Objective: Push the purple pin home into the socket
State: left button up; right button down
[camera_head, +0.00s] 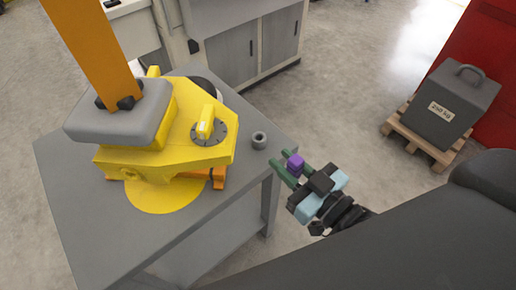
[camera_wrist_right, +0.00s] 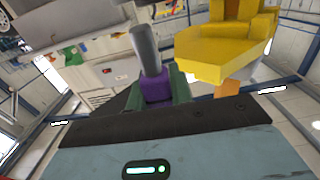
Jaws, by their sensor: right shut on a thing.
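My right gripper (camera_head: 291,160) has green fingers and is shut on the purple pin (camera_head: 295,164) in the head view. In the right wrist view, the purple part of the pin (camera_wrist_right: 155,87) sits between the green fingers, and a grey rod (camera_wrist_right: 146,48) extends from it. A small grey ring-shaped socket (camera_head: 259,140) stands on the grey table near its right corner. The gripper and pin appear to the right of the socket, apart from it, by the table's edge. The pin's exact height is hard to judge. My left gripper is not in view.
A yellow machine (camera_head: 165,140) with an orange column fills much of the grey table (camera_head: 85,235), left of the socket. A grey 250 kg weight (camera_head: 440,106) stands on a wooden pallet (camera_head: 418,145) at the right. Grey cabinets (camera_head: 250,45) stand behind.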

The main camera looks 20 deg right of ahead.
jog(key=w+d+r+m+t+h, duration=0.1)
jog(key=w+d+r+m+h, duration=0.2)
jog(key=w+d+m+h, duration=0.1)
jog(key=shift+w+d+h, duration=0.5)
jog(key=shift+w+h, duration=0.6)
jog(key=shift+w, duration=0.15)
